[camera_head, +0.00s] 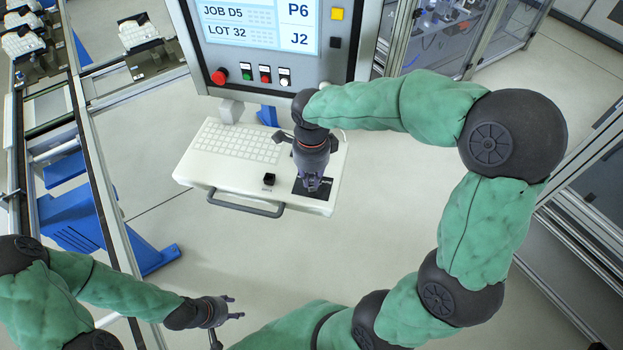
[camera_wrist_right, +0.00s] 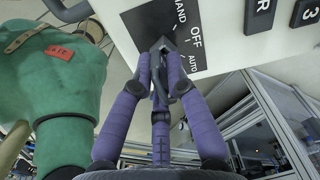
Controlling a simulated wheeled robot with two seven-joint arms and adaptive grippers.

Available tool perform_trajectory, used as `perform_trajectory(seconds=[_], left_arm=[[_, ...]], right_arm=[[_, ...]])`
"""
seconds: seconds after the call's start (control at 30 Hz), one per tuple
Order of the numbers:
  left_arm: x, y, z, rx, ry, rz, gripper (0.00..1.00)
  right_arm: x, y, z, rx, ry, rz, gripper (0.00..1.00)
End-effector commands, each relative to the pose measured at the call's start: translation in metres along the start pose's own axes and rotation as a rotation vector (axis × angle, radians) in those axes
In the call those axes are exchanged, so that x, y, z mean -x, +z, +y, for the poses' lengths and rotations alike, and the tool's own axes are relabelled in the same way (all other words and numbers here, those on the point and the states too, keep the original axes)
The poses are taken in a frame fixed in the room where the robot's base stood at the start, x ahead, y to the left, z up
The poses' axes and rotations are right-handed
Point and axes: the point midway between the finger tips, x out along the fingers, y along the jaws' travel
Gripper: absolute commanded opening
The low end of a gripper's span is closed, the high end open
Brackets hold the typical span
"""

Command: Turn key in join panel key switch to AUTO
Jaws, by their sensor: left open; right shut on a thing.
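The key switch sits on a black plate (camera_head: 328,189) at the right end of the white keyboard shelf (camera_head: 215,175). In the right wrist view this plate (camera_wrist_right: 150,22) shows the labels HAND, OFF and AUTO. My right gripper (camera_head: 313,186) is over the plate, pointing down at it. In the wrist view its purple fingers (camera_wrist_right: 163,68) are shut on the dark key (camera_wrist_right: 164,46), which stands at the plate; the fingers hide much of it, and I cannot tell which label it points to. My left gripper (camera_head: 236,308) is open and empty at the lower left, away from the shelf.
The panel (camera_head: 345,60) with its screen and several buttons stands above the shelf. A conveyor frame (camera_head: 92,180) runs on the left. The floor before the shelf is clear.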

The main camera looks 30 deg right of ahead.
Motion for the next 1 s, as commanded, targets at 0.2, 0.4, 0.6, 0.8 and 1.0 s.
perform_trajectory(seconds=[0.2, 0.4, 0.6, 0.8, 1.0], left_arm=[[-0.011, 0.000, -0.004, 0.000, 0.000, 0.000, 0.49], [-0.016, -0.001, -0.006, 0.000, 0.000, 0.000, 0.49], [-0.015, -0.001, -0.005, 0.000, 0.000, 0.000, 0.49], [-0.017, -0.001, -0.006, 0.000, 0.000, 0.000, 0.49], [-0.025, -0.001, -0.009, 0.000, 0.000, 0.000, 0.49]], right_arm=[[-0.001, 0.001, -0.001, -0.151, -0.004, -0.002, 0.00], [0.000, 0.001, -0.001, -0.265, -0.003, -0.002, 0.00], [0.001, 0.001, -0.001, -0.282, -0.002, -0.001, 0.00], [0.000, 0.001, -0.001, -0.294, -0.002, -0.001, 0.00], [-0.002, 0.001, -0.001, -0.419, -0.003, -0.001, 0.00]])
